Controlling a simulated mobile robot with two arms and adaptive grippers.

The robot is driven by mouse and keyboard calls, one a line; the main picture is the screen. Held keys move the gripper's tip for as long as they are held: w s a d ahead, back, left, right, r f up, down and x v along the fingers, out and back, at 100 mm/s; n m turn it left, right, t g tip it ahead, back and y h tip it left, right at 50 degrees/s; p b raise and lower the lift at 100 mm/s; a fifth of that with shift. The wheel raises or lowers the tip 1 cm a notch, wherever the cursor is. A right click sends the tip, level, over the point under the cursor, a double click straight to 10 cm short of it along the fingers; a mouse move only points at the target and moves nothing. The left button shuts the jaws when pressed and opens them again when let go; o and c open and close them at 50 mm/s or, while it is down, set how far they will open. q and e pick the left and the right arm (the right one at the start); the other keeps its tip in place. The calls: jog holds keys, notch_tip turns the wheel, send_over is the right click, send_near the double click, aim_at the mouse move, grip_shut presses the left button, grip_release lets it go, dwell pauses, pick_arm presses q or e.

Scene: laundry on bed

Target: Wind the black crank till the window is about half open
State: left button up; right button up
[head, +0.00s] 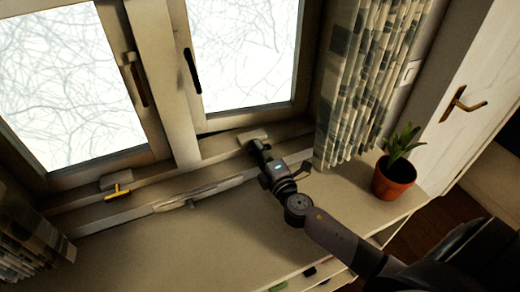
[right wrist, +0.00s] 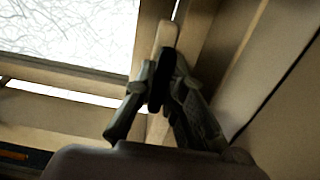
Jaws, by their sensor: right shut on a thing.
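The black crank (right wrist: 160,78) is between the fingers of my right gripper (right wrist: 155,95) in the right wrist view, below a pale crank housing (right wrist: 168,36). In the head view, my right gripper (head: 259,148) is at the sill, shut on the crank and mostly hiding it. The crank's housing (head: 253,135) sits below the right window sash (head: 240,117). A narrow dark gap shows under this sash, and a bright gap shows in the right wrist view, so the sash looks slightly open. My left gripper is not in view.
A yellow crank (head: 118,189) sits under the left window (head: 75,85). A patterned curtain (head: 365,85) hangs right of the window, close to my right arm. A potted plant (head: 394,178) stands on the right of the white surface (head: 190,245), which is mostly clear.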

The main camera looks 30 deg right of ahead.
grip_shut()
jog(key=shift+n, duration=0.3)
jog(key=n, duration=0.3)
jog(key=shift+n, duration=0.3)
jog(key=n+p, duration=0.1)
jog(key=n, duration=0.3)
jog(key=shift+n, duration=0.3)
jog(key=n+p, duration=0.1)
jog(key=n, duration=0.4)
jog(key=shift+p, duration=0.3)
jog(key=shift+n+p, duration=0.5)
jog(key=shift+n, duration=1.5)
jog(key=shift+f, duration=0.1)
